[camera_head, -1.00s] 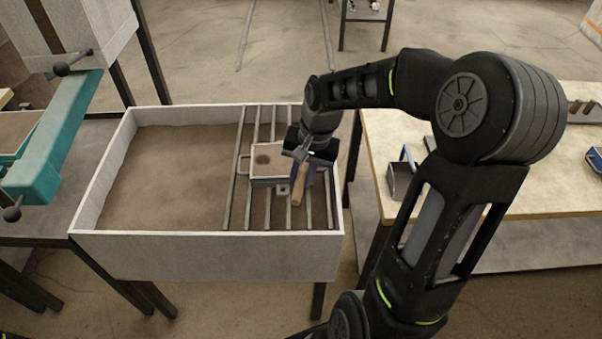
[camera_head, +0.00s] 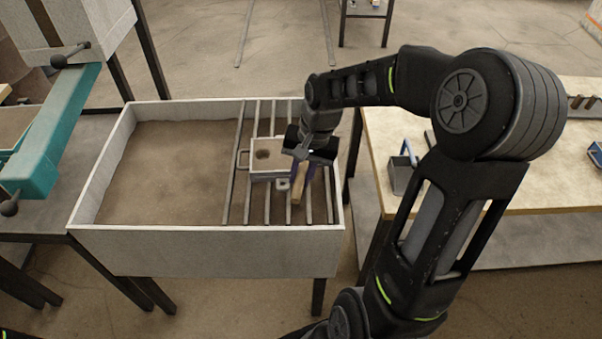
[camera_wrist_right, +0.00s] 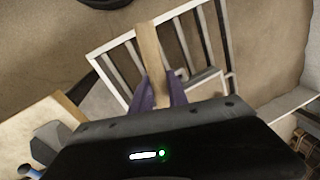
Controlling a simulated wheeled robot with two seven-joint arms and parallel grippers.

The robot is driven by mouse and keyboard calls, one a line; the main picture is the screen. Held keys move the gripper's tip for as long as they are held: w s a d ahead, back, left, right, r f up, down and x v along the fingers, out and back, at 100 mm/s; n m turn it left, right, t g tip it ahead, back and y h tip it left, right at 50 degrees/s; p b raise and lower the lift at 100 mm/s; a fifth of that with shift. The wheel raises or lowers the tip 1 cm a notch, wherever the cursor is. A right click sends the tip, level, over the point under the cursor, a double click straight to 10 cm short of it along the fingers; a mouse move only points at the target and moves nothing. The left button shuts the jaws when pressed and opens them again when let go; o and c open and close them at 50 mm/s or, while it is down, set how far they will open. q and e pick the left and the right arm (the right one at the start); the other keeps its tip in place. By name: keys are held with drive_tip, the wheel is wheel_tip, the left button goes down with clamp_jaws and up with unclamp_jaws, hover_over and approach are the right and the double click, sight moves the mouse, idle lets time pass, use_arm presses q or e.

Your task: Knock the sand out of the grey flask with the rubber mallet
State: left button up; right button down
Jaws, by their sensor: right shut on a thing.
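The grey flask (camera_head: 284,178) sits on the bars over the sand bin, at their upper middle in the head view. Brown sand with a dark hollow (camera_head: 263,154) shows in its top. My right gripper (camera_head: 304,171) is just right of the flask, its purple fingers shut on the mallet's pale wooden handle (camera_head: 297,194). The handle points toward the front of the bin. In the right wrist view, the handle (camera_wrist_right: 149,48) stands out between the fingers (camera_wrist_right: 161,95). I cannot make out the mallet's head. Whether it touches the flask cannot be told. My left gripper is not in view.
The white-walled bin (camera_head: 200,240) holds sand on its left, under open space. Parallel bars (camera_head: 236,180) cross its right part. A wooden table (camera_head: 490,190) with a scoop (camera_head: 402,177) stands at right. A teal-framed stand (camera_head: 58,130) is at left.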

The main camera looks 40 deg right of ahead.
drive_tip(key=shift+f+b, duration=1.15)
drive_tip(key=shift+f, duration=0.45)
drive_tip(key=shift+r+p, duration=1.45)
drive_tip(key=shift+r, duration=0.4)
drive_tip(key=shift+f, duration=0.1)
drive_tip(key=shift+f, duration=0.1)
drive_tip(key=shift+f, duration=0.15)
drive_tip(key=shift+r, duration=0.25)
drive_tip(key=shift+f, duration=0.2)
